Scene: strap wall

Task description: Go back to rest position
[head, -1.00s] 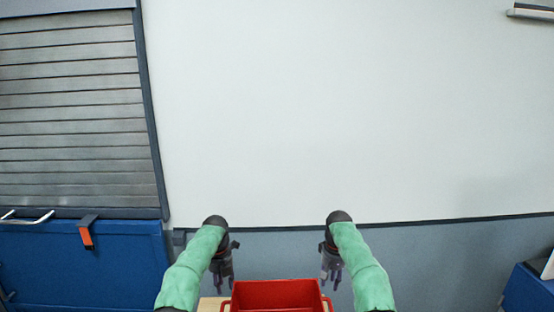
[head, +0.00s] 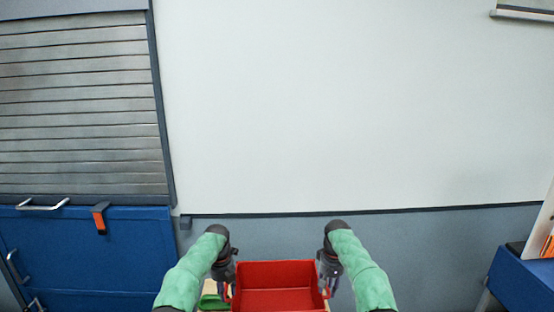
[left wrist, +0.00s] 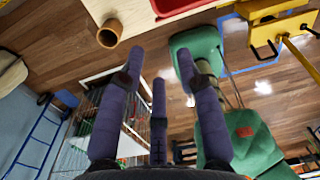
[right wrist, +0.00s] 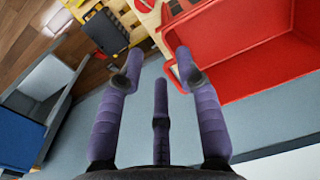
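My left gripper (head: 222,290) hangs at the left side of a red bin (head: 278,272) in the head view. In the left wrist view its purple fingers (left wrist: 160,75) are spread with nothing between them. My right gripper (head: 331,288) hangs at the right side of the red bin. In the right wrist view its purple fingers (right wrist: 157,72) are also spread and empty, with the red bin (right wrist: 240,50) beyond them at the upper right. In the head view the fingers of both grippers are partly hidden by the bin.
A blue cabinet (head: 95,255) with a grey shutter (head: 80,110) above stands at the left; an orange-tipped strap (head: 100,218) hangs on it. A blue unit (head: 525,285) stands at the right. A pale wall (head: 350,100) faces me. A brown tube (left wrist: 110,33) shows in the left wrist view.

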